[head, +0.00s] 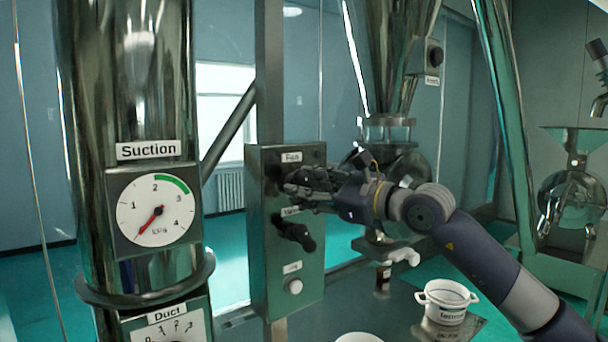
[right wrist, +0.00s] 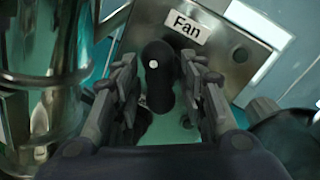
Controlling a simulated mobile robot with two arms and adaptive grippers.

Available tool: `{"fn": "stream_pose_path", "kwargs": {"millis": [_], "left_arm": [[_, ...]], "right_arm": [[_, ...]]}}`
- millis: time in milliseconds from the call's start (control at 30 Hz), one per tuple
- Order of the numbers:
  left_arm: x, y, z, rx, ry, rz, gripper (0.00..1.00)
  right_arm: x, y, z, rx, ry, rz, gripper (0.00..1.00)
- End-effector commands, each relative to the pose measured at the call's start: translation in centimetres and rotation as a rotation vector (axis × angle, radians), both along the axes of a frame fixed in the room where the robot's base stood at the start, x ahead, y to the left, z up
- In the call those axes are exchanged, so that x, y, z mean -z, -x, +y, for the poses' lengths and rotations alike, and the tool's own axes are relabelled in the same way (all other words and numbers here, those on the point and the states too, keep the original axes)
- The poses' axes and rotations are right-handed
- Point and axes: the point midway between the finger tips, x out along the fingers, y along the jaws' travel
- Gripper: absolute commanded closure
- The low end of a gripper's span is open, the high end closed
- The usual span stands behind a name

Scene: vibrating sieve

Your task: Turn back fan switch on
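The fan switch is a black rotary knob with a white dot on its handle, under the "Fan" label on a grey control box (head: 262,270). In the right wrist view the knob (right wrist: 158,80) stands between my right gripper's two fingers (right wrist: 165,92). The fingers are open on either side of it, with a narrow gap showing on the left and right. In the head view my right gripper (head: 292,186) reaches in from the right and hides most of this knob. My left gripper is not in view.
A second black knob (head: 296,233) and a pale round button (head: 295,286) sit lower on the box. A steel column with a suction gauge (head: 156,209) stands to the left. A white two-handled pot (head: 445,303) stands below my right arm.

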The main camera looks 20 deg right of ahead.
Motion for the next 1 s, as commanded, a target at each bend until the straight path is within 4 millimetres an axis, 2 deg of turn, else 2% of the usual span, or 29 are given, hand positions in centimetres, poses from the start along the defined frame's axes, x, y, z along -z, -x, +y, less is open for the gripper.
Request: {"fn": "stream_pose_path", "kwargs": {"millis": [167, 400, 600, 833, 1000], "left_arm": [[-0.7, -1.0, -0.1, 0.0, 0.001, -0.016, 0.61], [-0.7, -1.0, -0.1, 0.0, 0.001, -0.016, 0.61], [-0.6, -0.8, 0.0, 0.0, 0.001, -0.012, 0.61], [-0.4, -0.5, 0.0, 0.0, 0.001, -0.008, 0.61], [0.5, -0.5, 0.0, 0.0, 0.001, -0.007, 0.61]], "right_arm": [[0.0, -0.8, 0.6, 0.0, -0.001, 0.0, 0.61], [0.1, -0.9, 0.6, 0.0, -0.001, 0.0, 0.61], [0.1, -0.9, 0.6, 0.0, -0.001, 0.0, 1.0], [0.1, -0.9, 0.6, -0.001, -0.006, 0.002, 1.0], [0.4, -0.9, 0.6, 0.0, -0.041, 0.013, 1.0]]}}
